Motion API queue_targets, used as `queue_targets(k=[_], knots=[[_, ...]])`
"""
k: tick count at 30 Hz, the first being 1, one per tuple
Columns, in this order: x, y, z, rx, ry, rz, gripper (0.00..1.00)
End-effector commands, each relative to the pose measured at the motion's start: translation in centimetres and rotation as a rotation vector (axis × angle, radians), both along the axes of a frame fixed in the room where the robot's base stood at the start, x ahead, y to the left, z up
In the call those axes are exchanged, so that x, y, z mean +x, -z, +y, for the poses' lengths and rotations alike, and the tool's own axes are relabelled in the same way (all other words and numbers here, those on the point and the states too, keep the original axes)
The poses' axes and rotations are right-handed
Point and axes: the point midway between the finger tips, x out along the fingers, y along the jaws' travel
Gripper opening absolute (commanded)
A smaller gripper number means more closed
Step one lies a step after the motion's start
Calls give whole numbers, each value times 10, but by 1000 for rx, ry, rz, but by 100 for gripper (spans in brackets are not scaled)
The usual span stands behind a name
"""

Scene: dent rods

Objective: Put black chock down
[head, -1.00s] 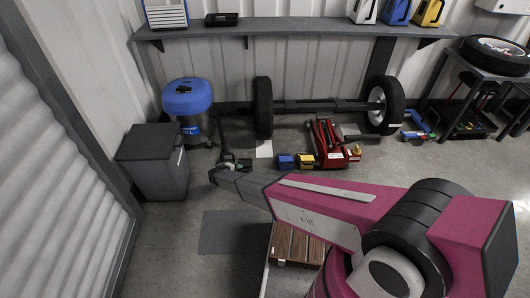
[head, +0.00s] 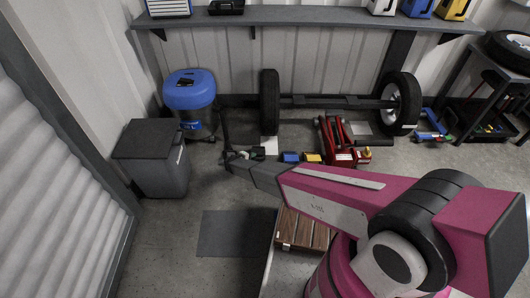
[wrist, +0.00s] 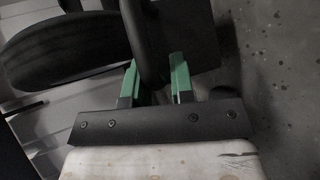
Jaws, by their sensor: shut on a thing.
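My gripper (head: 246,155) is low near the floor, in front of the left wheel of the axle. In the wrist view its two green-tipped fingers (wrist: 154,78) are closed on a dark piece, the black chock (wrist: 150,45). The chock's shape and its contact with the floor are hard to make out against dark surroundings. The left wheel (head: 269,100) is upright in the head view, and a tyre (wrist: 60,45) fills the upper left of the wrist view.
A blue chock (head: 290,157) and a yellow chock (head: 312,158) lie right of my gripper. A red floor jack (head: 335,140) stands beyond them. A blue-topped drum (head: 190,92) and a grey bin (head: 152,160) are at left. A dark floor mat (head: 237,233) lies in front.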

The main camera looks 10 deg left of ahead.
Motion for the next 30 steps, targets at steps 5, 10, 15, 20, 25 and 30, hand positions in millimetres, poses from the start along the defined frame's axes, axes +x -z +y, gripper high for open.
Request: queue_targets(k=[5, 10, 15, 20, 25, 30], knots=[[37, 0, -21, -1, 2, -2, 0], [64, 0, -38, -1, 1, -2, 0], [77, 0, -46, -2, 0, -1, 0], [84, 0, -50, -1, 1, -2, 0], [92, 16, -53, -2, -2, 0, 0], [92, 35, -53, -1, -2, -1, 0]])
